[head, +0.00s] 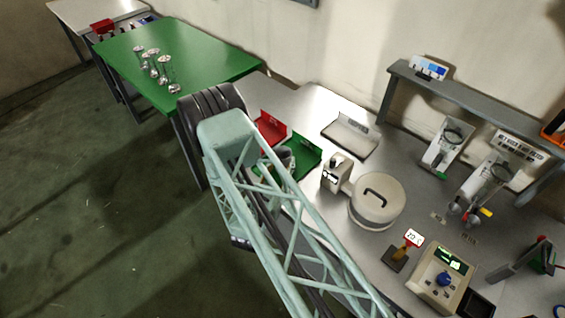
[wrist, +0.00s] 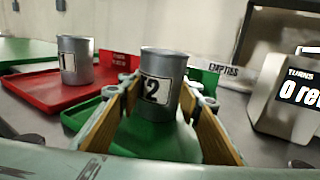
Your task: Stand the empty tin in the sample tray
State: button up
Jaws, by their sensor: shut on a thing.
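My gripper (wrist: 160,108) is shut on a grey metal tin marked 2 (wrist: 172,66), with a wooden-faced finger on either side of it. The tin is upright over the green tray (wrist: 150,140); I cannot tell whether its base touches the tray. A second grey tin marked 1 (wrist: 75,58) stands upright in the red tray (wrist: 40,92) to the left. In the head view the red tray (head: 269,128) and green tray (head: 312,155) lie side by side, partly hidden behind my arm. The insides of both tins are hidden. No readable label says which tray is the sample tray.
A pale tray (head: 350,138) lies behind the green one; an EMPTIES sign (wrist: 222,70) shows there. A small device (head: 336,172) and a round lidded vessel (head: 377,200) stand to the right. Glass flasks (head: 155,65) stand on the far green table (head: 205,50).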

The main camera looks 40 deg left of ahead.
jog(key=o, duration=0.9)
jog(key=shift+p, duration=0.6)
jog(key=b+v, duration=0.2)
jog(key=v, duration=0.9)
jog(key=shift+a+f+b, duration=0.1)
jog(key=shift+f+b, duration=0.05)
jog(key=shift+b, duration=0.2)
jog(key=shift+v, duration=1.4)
jog(key=shift+o, duration=0.6)
